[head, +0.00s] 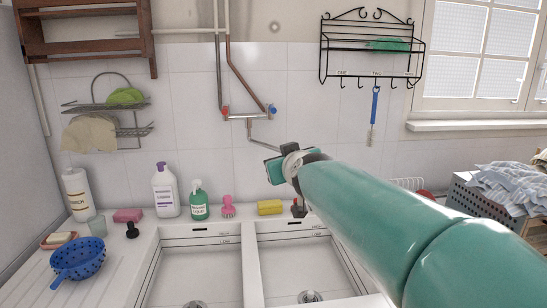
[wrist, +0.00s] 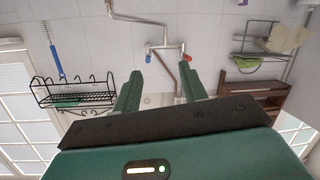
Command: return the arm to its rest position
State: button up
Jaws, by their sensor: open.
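My gripper (wrist: 164,90) shows in the wrist view with two green fingers spread apart and nothing between them. The wrist picture is upside down relative to the head view. In the head view my green arm reaches from the lower right up over the right sink basin. The gripper end (head: 285,166) is in the air in front of the tiled wall, below the tap pipes. Its fingers are partly hidden by the wrist there.
Two sink basins (head: 252,262) lie below. A white bottle (head: 164,192), a green spray bottle (head: 199,204), a pink brush (head: 228,208) and a yellow sponge (head: 269,207) line the back ledge. A blue colander (head: 80,258) sits left. A wire rack (head: 350,62) hangs on the wall.

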jog(key=s+d+f+m+g+h, duration=0.1)
jog(key=s+d+f+g, duration=0.2)
jog(key=s+f, duration=0.4)
jog(key=s+d+f+m+g+h, duration=0.1)
jog(key=s+d+f, duration=0.4)
jog(key=s, duration=0.9)
jog(key=s+d+f+m+g+h, duration=0.1)
jog(key=s+d+f+m+g, duration=0.1)
jog(key=s+d+f+g, duration=0.3)
jog(key=s+f, duration=0.4)
jog(key=s, duration=0.1)
jog(key=shift+s+m, duration=0.35)
jog(key=shift+m, duration=0.05)
jog(key=shift+d+r, duration=0.1)
